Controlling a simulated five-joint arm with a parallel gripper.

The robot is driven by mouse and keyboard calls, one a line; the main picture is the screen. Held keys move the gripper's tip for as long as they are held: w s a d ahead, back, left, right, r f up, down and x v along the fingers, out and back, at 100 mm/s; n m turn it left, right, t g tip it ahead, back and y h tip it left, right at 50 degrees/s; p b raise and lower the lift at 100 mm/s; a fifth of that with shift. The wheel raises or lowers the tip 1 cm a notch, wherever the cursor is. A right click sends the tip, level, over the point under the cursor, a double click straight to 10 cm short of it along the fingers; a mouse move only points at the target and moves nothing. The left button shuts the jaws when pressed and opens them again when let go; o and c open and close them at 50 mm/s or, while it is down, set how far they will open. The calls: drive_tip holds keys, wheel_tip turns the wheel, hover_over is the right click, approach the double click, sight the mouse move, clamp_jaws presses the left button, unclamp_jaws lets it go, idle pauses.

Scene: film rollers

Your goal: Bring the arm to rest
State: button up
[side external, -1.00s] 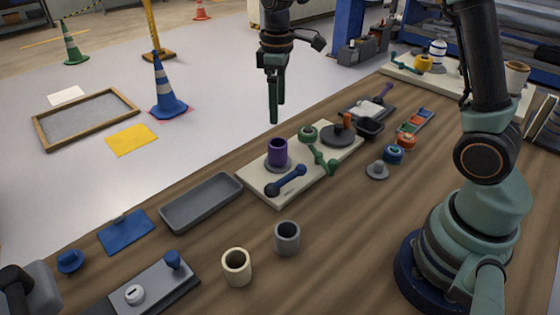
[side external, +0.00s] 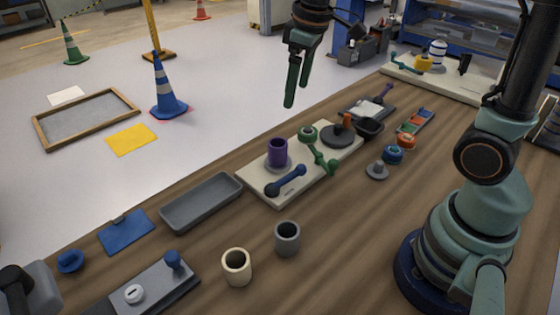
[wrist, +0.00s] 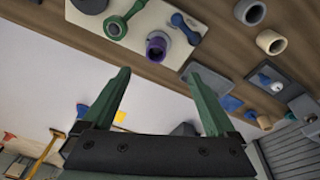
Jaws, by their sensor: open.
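My gripper (side external: 296,82) hangs in the air in the side external view, above and beyond the far edge of the wooden table. Its green fingers point down and it holds nothing. In the wrist view my gripper (wrist: 160,100) shows two green fingers spread apart with empty space between them. A cream board (side external: 285,200) on the table carries a purple cylinder (side external: 277,152), a blue handle (side external: 286,180) and a green handle (side external: 321,160). The purple cylinder also shows in the wrist view (wrist: 156,46), apart from the fingers.
A grey tray (side external: 202,203), a cream cup (side external: 236,267) and a grey cup (side external: 287,239) stand on the table. A grey plate (side external: 150,290) lies at the front left. A second cream board (side external: 480,83) is at the far right. The air around my gripper looks clear.

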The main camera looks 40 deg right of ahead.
drive_tip(key=s+r+m+t, duration=0.1)
drive_tip(key=s+m+t, duration=0.2)
drive_tip(key=s, duration=0.6)
drive_tip(key=shift+s+m, duration=0.4)
drive_tip(key=shift+m, duration=0.2)
